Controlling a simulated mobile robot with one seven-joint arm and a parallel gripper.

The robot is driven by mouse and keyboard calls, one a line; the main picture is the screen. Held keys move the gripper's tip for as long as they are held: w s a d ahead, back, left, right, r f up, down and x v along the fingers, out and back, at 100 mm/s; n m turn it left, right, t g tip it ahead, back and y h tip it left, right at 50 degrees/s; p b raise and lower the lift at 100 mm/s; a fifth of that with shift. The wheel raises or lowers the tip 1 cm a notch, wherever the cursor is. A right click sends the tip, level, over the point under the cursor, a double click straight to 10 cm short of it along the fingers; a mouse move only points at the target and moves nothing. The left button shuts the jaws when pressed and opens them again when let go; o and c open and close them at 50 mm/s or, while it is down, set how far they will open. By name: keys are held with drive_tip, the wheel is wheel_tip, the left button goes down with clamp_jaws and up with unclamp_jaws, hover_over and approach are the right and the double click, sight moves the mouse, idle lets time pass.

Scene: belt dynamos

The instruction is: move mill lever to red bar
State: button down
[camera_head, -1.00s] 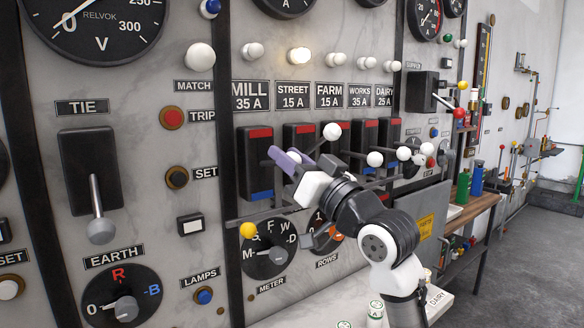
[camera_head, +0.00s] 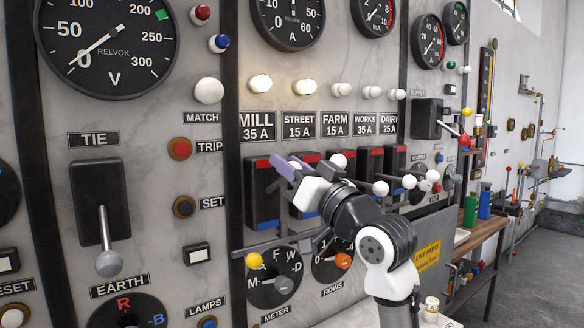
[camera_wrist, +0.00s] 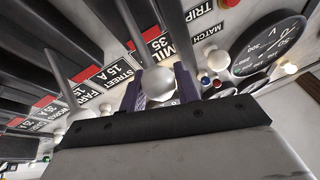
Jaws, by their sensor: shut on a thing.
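The mill switch (camera_head: 263,195) is a black housing under the MILL 35 A label, with a red bar (camera_head: 262,163) at its top and a blue bar at its foot. My gripper (camera_head: 284,166) is in front of its upper part, its purple fingertips about level with the red bar in the head view. The wrist view shows a white ball knob (camera_wrist: 159,83) between the two purple fingers, with a dark rod running up from it. My gripper is shut on this knob, the mill lever's. In the head view my gripper hides the knob.
The street lever's white knob (camera_head: 338,160) stands up close right of my gripper. Further white knobs (camera_head: 380,188) stick out lower to the right. A yellow knob (camera_head: 254,260) and the meter dial (camera_head: 273,277) are below. The mill lamp (camera_head: 260,83) and street lamp (camera_head: 305,87) glow.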

drive_tip(key=c, duration=1.1)
unclamp_jaws()
drive_tip(key=shift+o, duration=0.2)
drive_tip(key=b+v, duration=0.5)
drive_tip(key=v, duration=0.8)
drive_tip(key=shift+s+d+f, duration=0.2)
drive_tip(key=shift+s+f, duration=0.05)
